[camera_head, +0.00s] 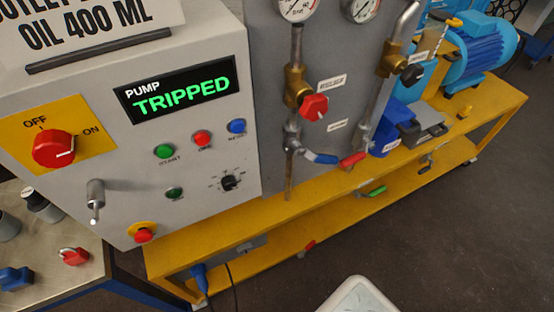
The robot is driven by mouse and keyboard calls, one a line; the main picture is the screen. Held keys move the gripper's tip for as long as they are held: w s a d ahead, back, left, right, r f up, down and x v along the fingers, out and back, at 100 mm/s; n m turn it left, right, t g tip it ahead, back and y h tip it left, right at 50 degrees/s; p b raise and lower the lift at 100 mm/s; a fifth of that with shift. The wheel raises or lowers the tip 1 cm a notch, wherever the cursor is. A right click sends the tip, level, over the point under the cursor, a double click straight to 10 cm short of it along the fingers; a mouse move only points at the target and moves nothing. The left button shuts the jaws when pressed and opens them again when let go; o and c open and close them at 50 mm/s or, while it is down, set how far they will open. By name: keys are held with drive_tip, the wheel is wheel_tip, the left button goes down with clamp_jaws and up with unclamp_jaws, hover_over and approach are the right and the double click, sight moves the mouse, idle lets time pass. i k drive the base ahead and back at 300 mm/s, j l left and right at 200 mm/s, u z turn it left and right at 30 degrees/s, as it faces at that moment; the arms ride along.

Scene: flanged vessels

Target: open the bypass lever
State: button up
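Several lever handles show on and below the piping, and their labels are too small to read, so I cannot tell which is the bypass lever. A blue-handled lever (322,157) juts right from a valve low on the left pipe. A red-handled lever (353,160) lies beside it, near the foot of the right pipe. A green handle (376,192) and a red handle (308,246) sit lower on the yellow frame. My gripper is not in view. A white rounded part, probably mine, shows at the bottom edge, apart from the levers.
A grey control box with a display (180,92) reading "PUMP TRIPPED" stands at left, with a red switch (54,148) turned toward ON. A red knob (314,107) is above the levers. A blue motor (484,52) stands at right. Open floor (450,240) lies in front.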

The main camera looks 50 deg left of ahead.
sight(320, 158)
drive_tip(key=u, duration=1.55)
